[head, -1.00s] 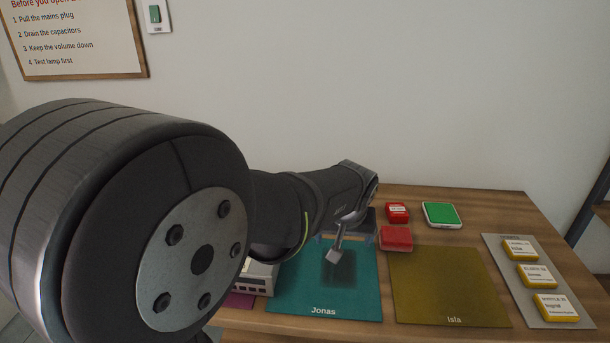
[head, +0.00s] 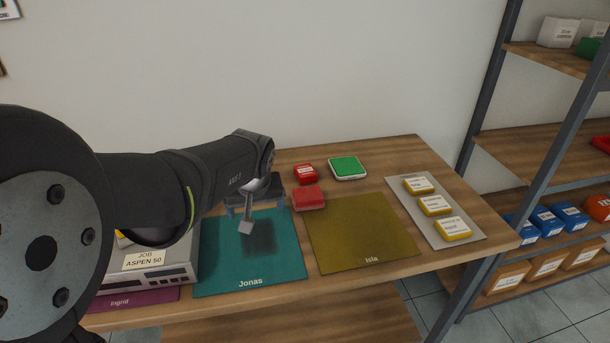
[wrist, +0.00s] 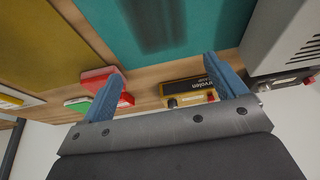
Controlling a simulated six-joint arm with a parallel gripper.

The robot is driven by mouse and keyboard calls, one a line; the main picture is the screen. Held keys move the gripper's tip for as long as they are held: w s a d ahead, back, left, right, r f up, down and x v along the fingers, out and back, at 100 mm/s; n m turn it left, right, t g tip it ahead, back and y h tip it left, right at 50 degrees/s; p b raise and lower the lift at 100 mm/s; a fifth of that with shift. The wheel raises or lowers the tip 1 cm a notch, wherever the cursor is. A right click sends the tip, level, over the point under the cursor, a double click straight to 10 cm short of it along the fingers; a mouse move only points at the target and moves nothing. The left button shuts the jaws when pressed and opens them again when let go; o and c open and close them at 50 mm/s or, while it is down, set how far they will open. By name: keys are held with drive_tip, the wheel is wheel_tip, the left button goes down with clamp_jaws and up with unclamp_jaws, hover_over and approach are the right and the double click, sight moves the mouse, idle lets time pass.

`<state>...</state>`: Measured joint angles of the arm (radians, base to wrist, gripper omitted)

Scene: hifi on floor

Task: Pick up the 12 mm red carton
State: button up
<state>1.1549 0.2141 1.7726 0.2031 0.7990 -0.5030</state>
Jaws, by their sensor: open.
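Two red items stand at the back of the table in the head view. One is a small red carton with a white label (head: 305,174); the other is a wider red box (head: 308,199) in front of it. The label is too small to read, so I cannot tell which is 12 mm. In the wrist view a red box (wrist: 97,75) shows by the left finger, which partly hides the red behind it. My gripper (head: 256,208) is open and empty, left of the red items above the back of the teal mat; its blue fingers show in the wrist view (wrist: 165,68).
A black and yellow device (wrist: 190,93) lies beyond the fingers. A green-topped box (head: 348,167) stands right of the red carton. The teal Jonas mat (head: 215,250) and olive Isla mat (head: 360,235) look bare. A grey instrument (head: 170,278) is left; yellow cartons (head: 436,205) are right.

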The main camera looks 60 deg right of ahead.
idle(0.6)
drive_tip(key=w+d+r+m+g, duration=0.2)
drive_tip(key=w+d+r+m, duration=0.1)
drive_tip(key=d+m, duration=0.4)
drive_tip(key=w+d+r+m+g, duration=0.2)
drive_tip(key=w+d+r+m, duration=0.15)
drive_tip(key=d, duration=0.45)
drive_tip(key=w+d+r+m+g, duration=0.2)
drive_tip(key=w+d+m, duration=0.1)
drive_tip(key=d+m, duration=0.4)
hover_over(305, 170)
drive_tip(key=w+a, duration=0.1)
drive_tip(key=w, duration=0.1)
drive_tip(key=shift+n, duration=0.25)
wheel_tip(305, 170, down, 11)
drive_tip(key=shift+a, duration=0.15)
drive_tip(key=shift+s+a+x, duration=0.1)
drive_tip(key=shift+a+x, duration=0.05)
drive_tip(key=shift+x, duration=1.2)
drive_tip(key=shift+s+a+x, duration=0.15)
drive_tip(key=shift+a+x, duration=0.05)
drive_tip(key=shift+x, duration=1.2)
drive_tip(key=shift+c, duration=0.3)
drive_tip(key=c, duration=1.1)
